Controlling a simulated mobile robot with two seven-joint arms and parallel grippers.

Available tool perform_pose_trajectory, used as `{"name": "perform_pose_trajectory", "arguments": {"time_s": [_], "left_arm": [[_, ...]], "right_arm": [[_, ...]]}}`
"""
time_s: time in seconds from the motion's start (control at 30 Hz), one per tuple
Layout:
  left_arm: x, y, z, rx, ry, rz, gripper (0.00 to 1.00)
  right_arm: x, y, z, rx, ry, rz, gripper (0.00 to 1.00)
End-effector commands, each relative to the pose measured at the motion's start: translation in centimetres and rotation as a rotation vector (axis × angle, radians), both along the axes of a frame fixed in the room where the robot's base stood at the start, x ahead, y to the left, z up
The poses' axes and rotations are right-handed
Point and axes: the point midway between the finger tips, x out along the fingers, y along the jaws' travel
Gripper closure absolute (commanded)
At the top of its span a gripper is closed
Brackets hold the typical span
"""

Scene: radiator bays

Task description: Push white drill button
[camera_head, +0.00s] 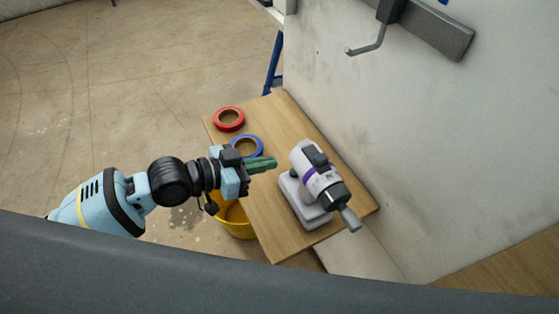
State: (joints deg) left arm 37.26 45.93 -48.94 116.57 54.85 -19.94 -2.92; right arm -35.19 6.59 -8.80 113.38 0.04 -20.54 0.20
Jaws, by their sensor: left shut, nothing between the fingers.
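The white drill (310,177) with purple bands and dark parts stands on a wooden table, on its pale base, in the head view. Its dark chuck end points to the lower right. I cannot make out its button at this size. My left gripper (273,162) reaches in from the left over the table. Its green fingers are shut with nothing between them. The fingertips point toward the drill and appear a short gap to its left. My right gripper is not in view.
A red tape roll (229,119) and a blue tape roll (247,146) lie on the wooden table (283,116); my gripper partly covers the blue one. A yellow bucket (237,222) stands beside the table. A pale wall (420,150) with a hook (367,47) rises behind.

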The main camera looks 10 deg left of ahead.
Motion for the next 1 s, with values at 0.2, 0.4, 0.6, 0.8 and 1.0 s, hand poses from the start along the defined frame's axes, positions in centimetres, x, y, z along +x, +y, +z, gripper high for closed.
{"name": "perform_pose_trajectory", "arguments": {"time_s": [0.2, 0.4, 0.6, 0.8, 1.0], "left_arm": [[-1.6, 2.5, 0.8, 0.002, -0.002, 0.001, 1.0], [-2.3, 3.5, 1.4, -0.003, -0.003, 0.0, 1.0], [-2.4, 3.7, 1.6, -0.004, -0.005, 0.0, 1.0], [-2.4, 3.6, 1.6, -0.003, -0.006, 0.0, 1.0], [-4.1, 2.3, 0.0, 0.021, 0.028, -0.015, 1.0]], "right_arm": [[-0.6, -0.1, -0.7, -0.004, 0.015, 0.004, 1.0], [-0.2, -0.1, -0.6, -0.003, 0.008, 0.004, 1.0], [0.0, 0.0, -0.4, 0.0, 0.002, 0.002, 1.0], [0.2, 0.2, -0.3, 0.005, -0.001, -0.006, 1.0], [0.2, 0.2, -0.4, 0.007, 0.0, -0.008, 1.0]]}}
